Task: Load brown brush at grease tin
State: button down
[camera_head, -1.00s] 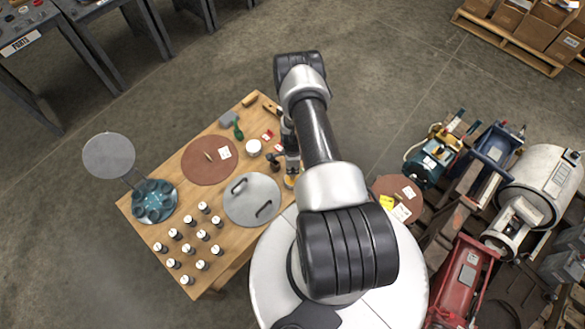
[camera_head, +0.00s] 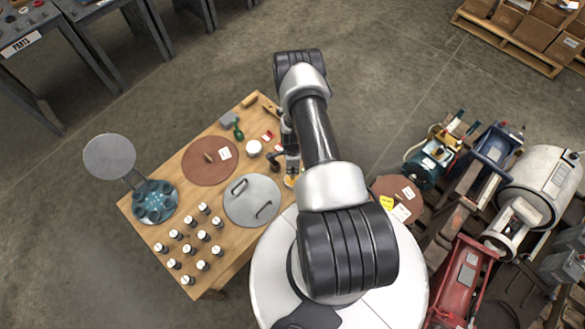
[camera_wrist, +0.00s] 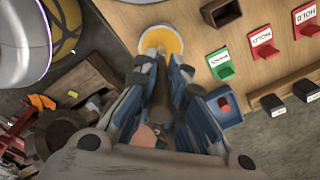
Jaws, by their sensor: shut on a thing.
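My gripper (camera_wrist: 165,68) is shut on the brown brush (camera_wrist: 160,103), which shows as a dark brown shape between the blue-grey fingers. The grease tin (camera_wrist: 161,38), round with yellow-orange contents and a pale rim, lies just past the fingertips in the wrist view. The brush end overlaps the tin's near side in that view; I cannot tell whether it touches the grease. In the head view the tin (camera_head: 290,181) shows at the table's right edge, just below my gripper (camera_head: 292,168), and the brush is hidden there.
The wooden table (camera_head: 185,235) holds a grey lid with two handles (camera_head: 241,212), a brown disc (camera_head: 198,172), several white-topped jars (camera_head: 188,250) and a teal carousel (camera_head: 154,203). Coloured tag holders (camera_wrist: 222,66) stand beside the tin. Machines on pallets (camera_head: 470,185) are to the right.

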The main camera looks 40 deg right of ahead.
jog(key=shift+r+p, duration=1.7)
jog(key=shift+r, duration=1.3)
jog(key=shift+w, duration=0.1)
